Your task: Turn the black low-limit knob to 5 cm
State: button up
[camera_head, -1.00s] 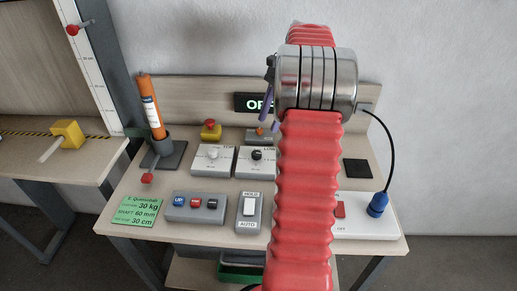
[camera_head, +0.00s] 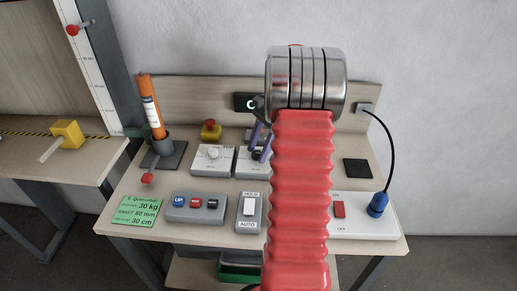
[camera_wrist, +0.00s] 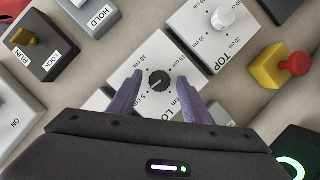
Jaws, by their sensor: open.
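The black low-limit knob (camera_wrist: 159,80) sits on a white box (camera_wrist: 133,66) marked LOW, with a scale that includes 5, 10 and 15 cm. In the wrist view my gripper (camera_wrist: 160,94) is open, with one purple finger on each side of the knob and a gap showing on both sides. I cannot tell how far above the box the fingertips are. In the head view the fingers (camera_head: 262,142) are at the LOW box (camera_head: 245,166), and my red arm hides its right part. The knob's exact setting is too small to read with certainty.
The TOP box with a white knob (camera_wrist: 223,18) is beside it. A red and yellow emergency button (camera_wrist: 292,62), a RUN/LOCK switch (camera_wrist: 33,42) and a HOLD/AUTO switch (camera_head: 249,207) are nearby. An orange tube (camera_head: 151,105) stands at the bench's left.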

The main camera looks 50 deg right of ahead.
jog(key=c, duration=1)
jog(key=shift+n+g, duration=0.3)
jog(key=shift+n, duration=0.5)
jog(key=o, duration=1)
jog(key=v, duration=1.3)
jog(key=shift+d+r, duration=0.3)
